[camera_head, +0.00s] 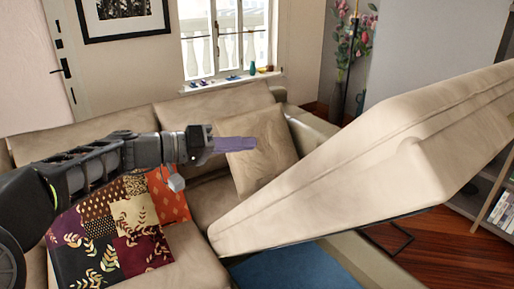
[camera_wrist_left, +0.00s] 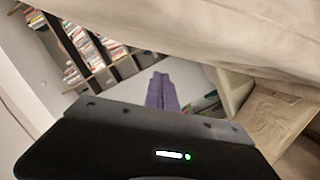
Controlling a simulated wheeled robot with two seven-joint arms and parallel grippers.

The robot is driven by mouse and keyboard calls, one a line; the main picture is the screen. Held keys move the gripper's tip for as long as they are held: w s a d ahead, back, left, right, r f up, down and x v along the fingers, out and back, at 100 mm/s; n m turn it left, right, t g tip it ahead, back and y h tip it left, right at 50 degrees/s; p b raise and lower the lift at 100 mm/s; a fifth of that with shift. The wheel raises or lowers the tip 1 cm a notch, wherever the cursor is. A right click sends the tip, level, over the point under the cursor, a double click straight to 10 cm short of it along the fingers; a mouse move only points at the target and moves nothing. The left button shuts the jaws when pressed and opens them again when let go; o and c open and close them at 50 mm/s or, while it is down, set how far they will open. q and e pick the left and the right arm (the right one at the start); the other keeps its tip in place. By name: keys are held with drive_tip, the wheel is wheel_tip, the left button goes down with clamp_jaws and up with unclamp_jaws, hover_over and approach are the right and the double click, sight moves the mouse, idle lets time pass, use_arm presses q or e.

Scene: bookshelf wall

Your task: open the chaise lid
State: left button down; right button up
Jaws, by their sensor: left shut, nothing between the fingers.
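The chaise lid (camera_head: 330,170) is a thick beige cushion panel, tilted up steeply toward the right in the head view. Below its raised edge a blue surface (camera_head: 290,268) shows inside the chaise. My left gripper (camera_head: 250,144) is left of the lid, in front of a beige pillow, with its purple fingers shut and empty. In the left wrist view the purple fingers (camera_wrist_left: 162,92) are together, and the lid's pale fabric (camera_wrist_left: 215,35) fills the top. I cannot tell whether the gripper touches the lid. My right gripper is not in view.
The beige sofa (camera_head: 75,137) lies behind and under my left arm. A patterned patchwork pillow (camera_head: 115,225) and a beige pillow (camera_head: 262,160) rest on it. A shelf with books (camera_head: 500,210) stands at the right. Wooden floor shows beside the chaise.

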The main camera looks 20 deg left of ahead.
sight(314, 215)
use_arm(q)
drive_tip(key=p+x, duration=0.2)
drive_tip(key=x, duration=0.7)
drive_tip(key=shift+w+d, duration=0.1)
drive_tip(key=shift+d, duration=0.1)
drive_tip(key=shift+s+d+f+p, duration=0.45)
drive_tip(key=shift+s+d+f, duration=0.4)
drive_tip(key=shift+s+f, duration=0.15)
drive_tip(key=shift+d+f, duration=0.2)
drive_tip(key=shift+f, duration=0.05)
drive_tip(key=shift+m, duration=0.8)
drive_tip(key=s+d+f+b, duration=0.2)
drive_tip(key=f+b, duration=0.1)
drive_tip(key=b, duration=0.2)
drive_tip(key=s+d+f+b, duration=0.2)
drive_tip(key=d+f+b, duration=0.1)
drive_tip(key=b, duration=0.2)
drive_tip(key=s+d+f+b, duration=0.2)
drive_tip(key=d+f+b, duration=0.1)
drive_tip(key=f+b, duration=0.1)
drive_tip(key=shift+d+b, duration=0.2)
drive_tip(key=shift+b, duration=0.7)
drive_tip(key=shift+s+r+y, duration=0.1)
drive_tip(key=shift+y, duration=0.2)
